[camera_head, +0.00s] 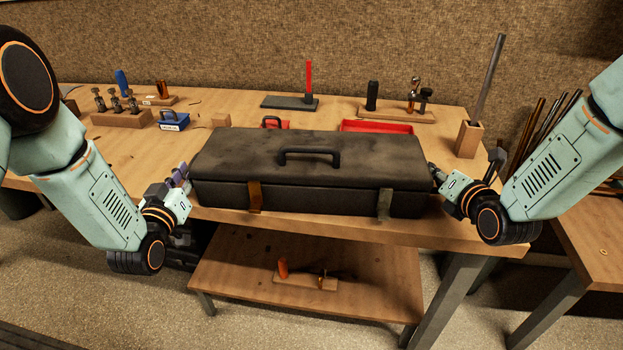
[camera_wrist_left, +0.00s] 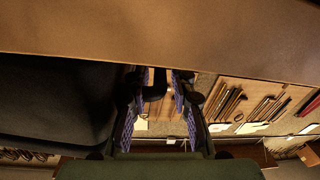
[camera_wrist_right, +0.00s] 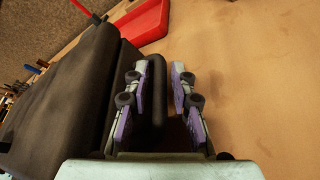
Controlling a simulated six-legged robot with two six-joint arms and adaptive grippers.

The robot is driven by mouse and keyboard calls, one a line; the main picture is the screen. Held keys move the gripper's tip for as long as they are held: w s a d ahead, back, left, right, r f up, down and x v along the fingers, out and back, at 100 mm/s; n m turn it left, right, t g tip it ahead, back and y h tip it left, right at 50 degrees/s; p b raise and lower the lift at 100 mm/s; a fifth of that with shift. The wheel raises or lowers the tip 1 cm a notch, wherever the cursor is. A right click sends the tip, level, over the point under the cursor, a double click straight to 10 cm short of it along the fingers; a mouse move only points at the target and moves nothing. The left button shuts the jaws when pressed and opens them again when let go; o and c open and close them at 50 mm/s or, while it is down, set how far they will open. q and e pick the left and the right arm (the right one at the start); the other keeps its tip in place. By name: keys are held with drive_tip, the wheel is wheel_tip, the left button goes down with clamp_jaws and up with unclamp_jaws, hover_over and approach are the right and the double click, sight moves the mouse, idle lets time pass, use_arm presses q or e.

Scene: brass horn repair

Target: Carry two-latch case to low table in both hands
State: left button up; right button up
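The two-latch case (camera_head: 310,168) is long and black, with a lid handle and a brass and a grey latch in front. It is level at the workbench's (camera_head: 230,110) front edge; I cannot tell whether it touches the top. My left gripper (camera_head: 182,178) is at its left end; in the left wrist view the fingers (camera_wrist_left: 157,95) are apart with a dark loop between them. My right gripper (camera_head: 437,172) is at its right end; in the right wrist view the fingers (camera_wrist_right: 163,90) are apart beside a dark side handle (camera_wrist_right: 158,65). The low table (camera_head: 230,270) stands in front, below.
A wooden block with an orange-handled item (camera_head: 283,268) sits on the low table. Behind the case are red trays (camera_head: 376,127), a blue box (camera_head: 174,121) and tool stands. A rod in a wooden holder (camera_head: 468,140) stands right. Another table (camera_head: 600,235) is far right.

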use_arm(q)
drive_tip(key=shift+c, duration=0.4)
use_arm(e)
drive_tip(key=shift+c, duration=0.4)
use_arm(q)
clamp_jaws()
use_arm(e)
clamp_jaws()
use_arm(q)
drive_tip(key=shift+r, duration=0.1)
use_arm(e)
drive_tip(key=shift+r, duration=0.1)
